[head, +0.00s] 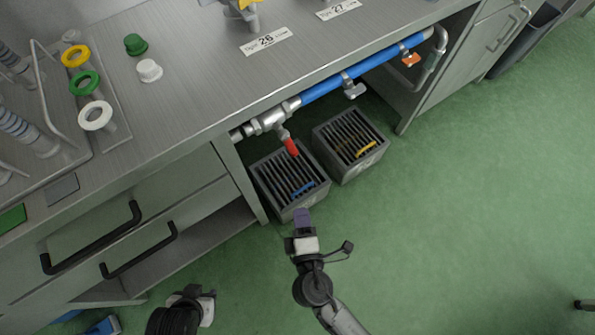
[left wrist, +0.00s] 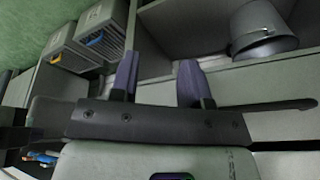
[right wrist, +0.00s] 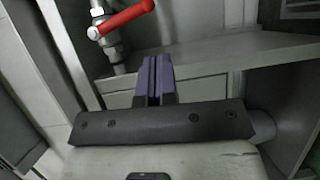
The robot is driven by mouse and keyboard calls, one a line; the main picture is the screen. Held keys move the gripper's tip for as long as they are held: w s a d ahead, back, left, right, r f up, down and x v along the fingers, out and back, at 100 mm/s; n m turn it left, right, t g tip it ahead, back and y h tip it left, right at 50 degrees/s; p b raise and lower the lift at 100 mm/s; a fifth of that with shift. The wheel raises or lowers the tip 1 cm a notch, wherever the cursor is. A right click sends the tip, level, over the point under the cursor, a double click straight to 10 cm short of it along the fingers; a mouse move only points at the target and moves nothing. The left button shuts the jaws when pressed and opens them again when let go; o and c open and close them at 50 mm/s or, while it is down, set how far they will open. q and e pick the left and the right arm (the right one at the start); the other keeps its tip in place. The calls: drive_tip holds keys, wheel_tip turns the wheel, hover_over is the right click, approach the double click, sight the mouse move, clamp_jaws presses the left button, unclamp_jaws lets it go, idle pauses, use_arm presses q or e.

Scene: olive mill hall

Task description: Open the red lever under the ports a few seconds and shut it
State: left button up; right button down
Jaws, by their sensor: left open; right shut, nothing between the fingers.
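The red lever (head: 290,146) sits on a metal valve (head: 268,121) at the left end of the blue pipe (head: 350,72), under the counter's front edge. It sticks out at an angle to the pipe. The lever (right wrist: 127,18) also shows large at the top left of the right wrist view. My right gripper (head: 302,216) is shut and empty, in front of and below the lever, apart from it. Its purple fingers (right wrist: 154,78) are together in the right wrist view. My left gripper (left wrist: 157,78) is open and empty near the cabinet; its arm shows at the head view's bottom left.
Two grey slotted crates (head: 258,176) (head: 377,148) stand on the floor below the pipe. An orange handle (head: 411,59) is at the pipe's right end. Drawers with black handles (head: 140,254) lie left. Labels 26 (head: 266,41) and 27 (head: 338,9) are on the counter. Green floor is free at right.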

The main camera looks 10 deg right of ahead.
sight(289, 144)
use_arm(q)
drive_tip(key=shift+w+d+f, duration=0.1)
drive_tip(key=shift+w+d, duration=0.1)
drive_tip(key=shift+d, duration=0.45)
drive_tip(key=shift+w+d+f, duration=0.1)
drive_tip(key=shift+w+d, duration=0.05)
drive_tip(key=shift+d, duration=0.45)
use_arm(e)
drive_tip(key=w+r+n+y, duration=0.1)
drive_tip(key=w+n, duration=0.1)
drive_tip(key=w, duration=0.4)
drive_tip(key=w+a+r+n+t+y, duration=0.1)
drive_tip(key=w+r+n+y, duration=0.1)
drive_tip(key=w, duration=0.5)
drive_tip(key=shift+w+r+n+y, duration=0.2)
drive_tip(key=shift+w+n+y, duration=0.1)
use_arm(q)
drive_tip(key=shift+a, duration=0.1)
drive_tip(key=shift+a+f, duration=0.1)
drive_tip(key=shift+a, duration=0.05)
use_arm(e)
drive_tip(key=shift+w+d+n, duration=0.1)
drive_tip(key=shift+d+n, duration=0.15)
drive_tip(key=shift+n, duration=0.15)
drive_tip(key=shift+d+n, duration=0.15)
drive_tip(key=shift+n, duration=0.15)
